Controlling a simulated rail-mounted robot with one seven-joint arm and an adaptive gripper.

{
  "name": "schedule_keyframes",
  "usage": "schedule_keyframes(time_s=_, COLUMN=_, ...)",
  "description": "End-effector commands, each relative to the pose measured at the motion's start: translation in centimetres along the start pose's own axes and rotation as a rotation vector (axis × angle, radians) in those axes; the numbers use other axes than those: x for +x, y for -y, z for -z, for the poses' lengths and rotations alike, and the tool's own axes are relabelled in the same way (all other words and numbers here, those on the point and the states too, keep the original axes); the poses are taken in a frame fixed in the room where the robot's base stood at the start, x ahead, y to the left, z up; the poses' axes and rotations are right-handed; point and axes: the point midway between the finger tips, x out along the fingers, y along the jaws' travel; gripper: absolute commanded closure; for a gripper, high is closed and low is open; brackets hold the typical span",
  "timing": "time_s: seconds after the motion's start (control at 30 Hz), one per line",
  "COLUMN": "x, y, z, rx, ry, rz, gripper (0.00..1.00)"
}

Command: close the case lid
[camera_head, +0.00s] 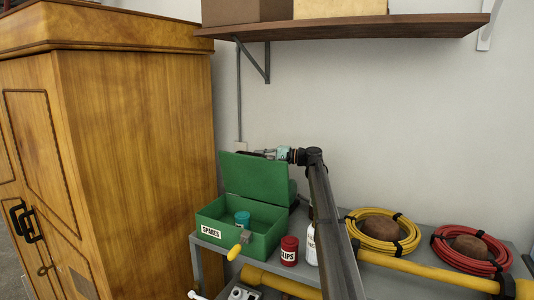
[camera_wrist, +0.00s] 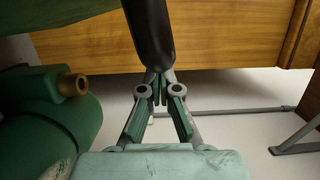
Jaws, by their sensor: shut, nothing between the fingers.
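The green case (camera_head: 236,228), labelled SPARES, stands on the grey bench with its lid (camera_head: 255,178) raised at the back. A teal can (camera_head: 242,218) sits inside it. My gripper (camera_head: 262,152) is at the lid's top edge, partly behind it. In the wrist view my gripper (camera_wrist: 160,88) is shut, with its fingertips close to a dark, rounded bar (camera_wrist: 148,35). I cannot tell whether they touch it. A green surface at the top left of the wrist view (camera_wrist: 60,22) may be the lid.
A green container with a brass nozzle (camera_wrist: 72,85) is left of my gripper in the wrist view. A red tin (camera_head: 289,250) and white bottle (camera_head: 311,245) stand right of the case. A wooden cabinet (camera_head: 140,130) is at the left; a shelf (camera_head: 350,27) hangs above.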

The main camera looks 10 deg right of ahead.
Motion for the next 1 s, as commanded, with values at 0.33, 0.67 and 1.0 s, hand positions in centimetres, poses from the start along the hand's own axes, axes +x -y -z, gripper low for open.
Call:
schedule_keyframes(time_s=0.33, x=0.3, y=-0.1, z=0.0, rx=0.000, ry=0.000, rz=0.000, gripper=1.00)
schedule_keyframes(time_s=0.67, x=0.5, y=-0.1, z=-0.9, rx=-0.042, ry=0.001, rz=-0.010, gripper=1.00)
schedule_keyframes(time_s=1.0, x=1.5, y=0.2, z=-5.0, rx=-0.254, ry=0.001, rz=-0.063, gripper=1.00)
